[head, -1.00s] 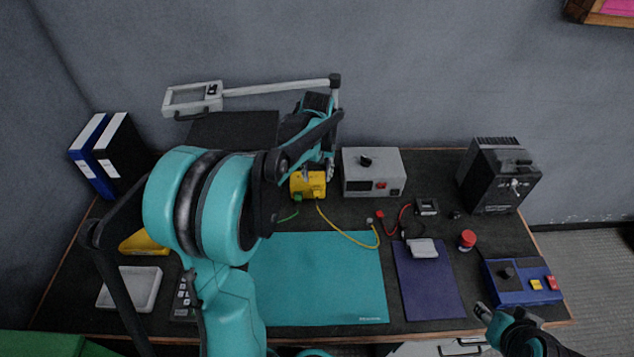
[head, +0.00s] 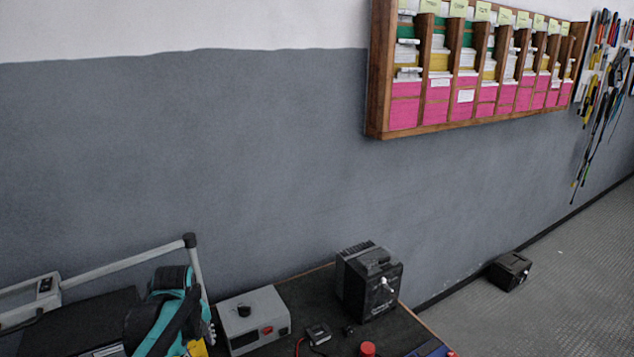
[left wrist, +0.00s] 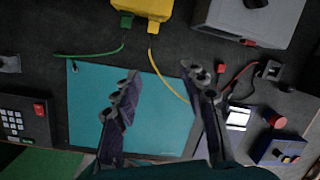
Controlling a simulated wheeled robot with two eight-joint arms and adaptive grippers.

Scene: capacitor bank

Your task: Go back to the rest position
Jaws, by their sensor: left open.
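My left gripper (left wrist: 160,72) is open in the left wrist view, its two dark fingers apart with nothing between them. It hangs over the teal mat (left wrist: 150,135), in front of the yellow box (left wrist: 150,8) with its green and yellow leads. In the head view my teal left arm comes in at the lower left, and its gripper is mostly hidden or cut off at the frame's bottom. The yellow box (head: 197,348) shows only as a sliver there. My right gripper is in neither view.
The grey power supply (head: 254,320) stands right of my left arm, and a black device (head: 368,280) is at the bench's back right. A pale jointed lamp arm (head: 130,263) stands behind my arm. Red knob (left wrist: 276,117) and blue control box (left wrist: 277,149) lie right of the mat.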

